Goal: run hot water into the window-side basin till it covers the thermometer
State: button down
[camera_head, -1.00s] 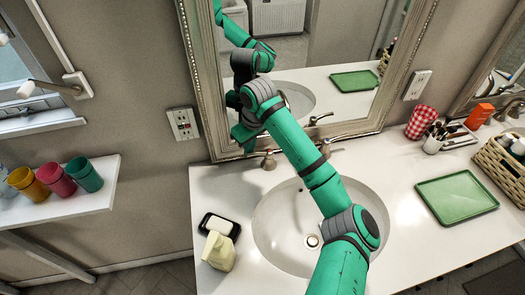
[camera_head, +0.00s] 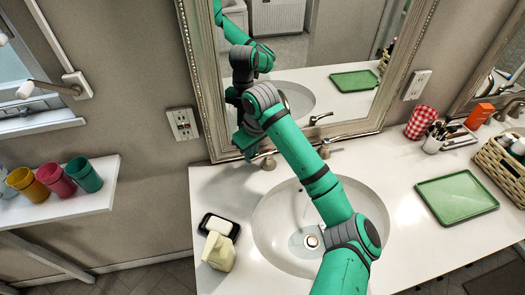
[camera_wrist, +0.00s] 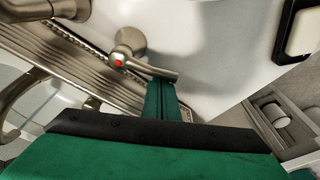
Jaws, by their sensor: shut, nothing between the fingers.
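The window-side basin (camera_head: 275,215) is the white oval sink below the mirror, with a round drain (camera_head: 311,241). A thin pale streak and a light patch beside the drain look like running water. The hot tap handle (camera_head: 268,161) stands at the basin's back left; in the wrist view its hub bears a red dot (camera_wrist: 118,63) and its lever (camera_wrist: 150,70) points right. My gripper (camera_head: 248,148) is shut and empty, its fingers (camera_wrist: 161,92) against or very close to the lever. The spout is mostly hidden by my arm in the head view. I cannot see the thermometer.
A soap dish (camera_head: 219,227) and a pale yellow bottle (camera_head: 217,251) stand left of the basin. A green tray (camera_head: 457,197) lies to the right. The mirror (camera_head: 300,60) rises close behind my gripper. Coloured cups (camera_head: 57,180) sit on the left shelf.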

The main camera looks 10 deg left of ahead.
jog(key=shift+s+d, duration=0.45)
jog(key=shift+s, duration=0.05)
jog(key=shift+d, duration=0.1)
jog(key=shift+s+d, duration=0.65)
dwell(0.3)
jog(key=shift+s+d, duration=0.15)
jog(key=shift+d, duration=0.15)
jog(key=shift+a, duration=0.7)
jog(key=shift+r, duration=3.55)
